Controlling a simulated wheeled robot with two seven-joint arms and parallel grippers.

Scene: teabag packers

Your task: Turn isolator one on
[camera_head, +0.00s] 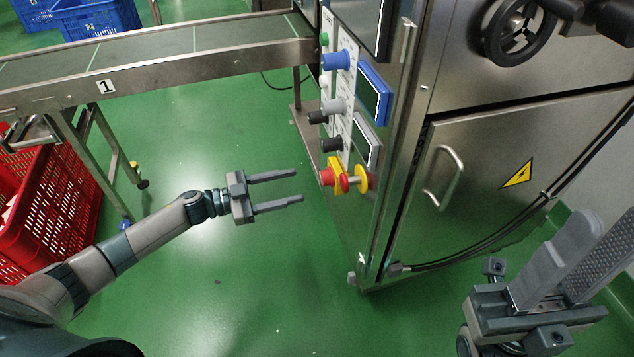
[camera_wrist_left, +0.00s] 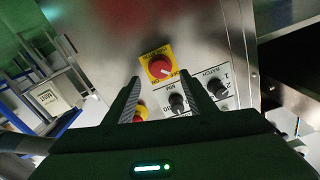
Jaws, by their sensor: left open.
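A red rotary switch on a yellow plate (camera_wrist_left: 160,68) sits on the steel panel in the left wrist view, with lettering around it. In the head view, a red knob on a yellow plate (camera_head: 335,175) is low on the panel's side, with a second red-and-yellow control (camera_head: 358,180) just right of it. I cannot read which one is isolator one. My left gripper (camera_head: 300,186) is open and empty, left of these controls and apart from them. Its fingers point at the panel. My right gripper (camera_head: 606,228) is open and empty at the lower right.
Above the switches are black knobs (camera_head: 332,145), a blue knob (camera_head: 336,60) and a green button (camera_head: 324,39). A conveyor marked 1 (camera_head: 240,58) runs left. A red crate (camera_head: 45,205) stands at left. The steel cabinet (camera_head: 480,190) fills the right. Green floor is clear between.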

